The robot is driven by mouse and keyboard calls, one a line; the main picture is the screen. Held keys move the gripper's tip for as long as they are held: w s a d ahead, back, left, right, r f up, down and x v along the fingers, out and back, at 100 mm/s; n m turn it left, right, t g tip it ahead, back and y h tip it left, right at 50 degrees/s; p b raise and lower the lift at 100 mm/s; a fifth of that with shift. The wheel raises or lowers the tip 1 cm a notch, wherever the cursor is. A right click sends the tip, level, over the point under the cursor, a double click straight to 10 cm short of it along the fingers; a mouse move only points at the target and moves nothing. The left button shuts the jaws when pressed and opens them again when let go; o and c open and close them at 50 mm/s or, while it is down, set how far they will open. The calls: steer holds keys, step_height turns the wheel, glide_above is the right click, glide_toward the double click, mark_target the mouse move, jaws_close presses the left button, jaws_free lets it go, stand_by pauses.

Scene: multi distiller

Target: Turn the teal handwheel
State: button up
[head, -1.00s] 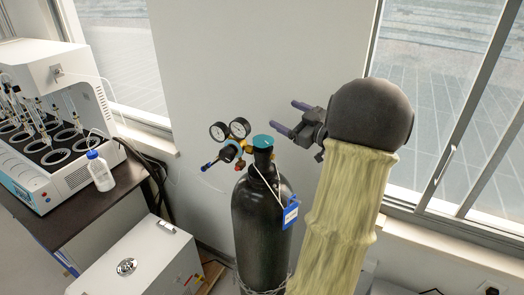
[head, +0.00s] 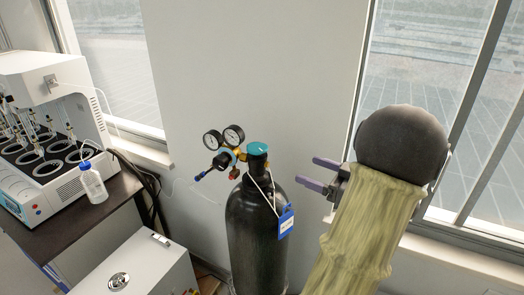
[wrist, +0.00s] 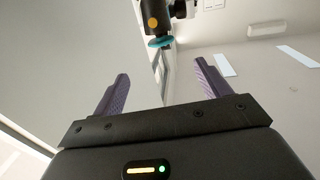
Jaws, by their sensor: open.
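The teal handwheel (head: 257,148) sits on top of the black gas cylinder (head: 256,225), beside two round gauges (head: 223,137) and a regulator. It also shows in the wrist view (wrist: 160,42), seen between and beyond my fingers near the top edge. My gripper (head: 311,173) is open and empty, to the right of the handwheel in the head view, with its purple fingers pointing left toward it. A gap separates the fingertips from the handwheel. A blue tag (head: 286,221) hangs from the cylinder's neck on a white tie.
A white multi-position distiller (head: 50,135) and a blue-capped bottle (head: 92,183) stand on a dark bench at the left. A white box unit (head: 140,265) stands low in front of the bench. The wall and windows are close behind the cylinder.

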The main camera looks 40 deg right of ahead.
mark_target(264, 149)
steer(key=p+x, duration=0.5)
steer(key=x, duration=1)
steer(key=shift+w+a+r+p, duration=0.1)
steer(key=shift+w+a+p, duration=0.1)
steer(key=shift+p, duration=0.2)
steer(key=shift+w, duration=0.4)
steer(key=shift+c, duration=0.5)
steer(key=c, duration=0.8)
